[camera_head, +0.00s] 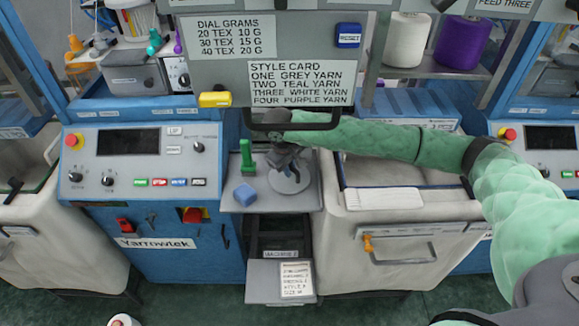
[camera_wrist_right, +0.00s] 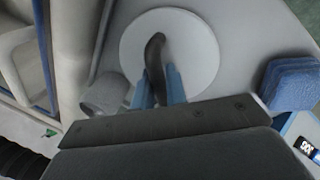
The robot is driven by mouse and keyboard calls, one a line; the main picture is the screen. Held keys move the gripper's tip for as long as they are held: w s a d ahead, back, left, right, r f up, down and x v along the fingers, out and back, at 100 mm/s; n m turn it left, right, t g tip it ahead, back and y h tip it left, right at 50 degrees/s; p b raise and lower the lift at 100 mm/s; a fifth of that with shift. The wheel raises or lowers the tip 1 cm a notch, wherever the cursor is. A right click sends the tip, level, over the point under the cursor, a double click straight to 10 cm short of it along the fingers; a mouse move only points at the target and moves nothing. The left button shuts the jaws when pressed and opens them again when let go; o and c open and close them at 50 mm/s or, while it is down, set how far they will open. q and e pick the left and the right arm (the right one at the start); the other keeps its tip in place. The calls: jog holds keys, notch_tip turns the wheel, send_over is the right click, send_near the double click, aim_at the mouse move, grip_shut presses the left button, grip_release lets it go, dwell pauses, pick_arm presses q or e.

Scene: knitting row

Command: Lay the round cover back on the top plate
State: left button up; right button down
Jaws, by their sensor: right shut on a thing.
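My right gripper (camera_head: 284,163) reaches in from the right over the small grey shelf (camera_head: 232,207). In the right wrist view its two blue fingers (camera_wrist_right: 160,88) are shut on the dark curved handle of a pale round cover (camera_wrist_right: 193,40). The cover (camera_head: 291,184) also shows under the gripper in the head view, at the shelf's right side. It looks about level. I cannot tell whether it touches the surface below. I cannot make out a separate top plate. My left gripper is not in view.
A blue block (camera_head: 245,194) and a green upright piece (camera_head: 247,158) stand left of the cover. In the wrist view a grey cup-like piece (camera_wrist_right: 104,95) is beside it. A dark handle bar (camera_head: 327,123) runs just above the gripper. A white basin (camera_head: 400,222) stands right.

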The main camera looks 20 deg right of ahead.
jog(key=c, duration=1.6)
grip_release()
jog(key=shift+f, duration=0.1)
jog(key=shift+o, duration=1)
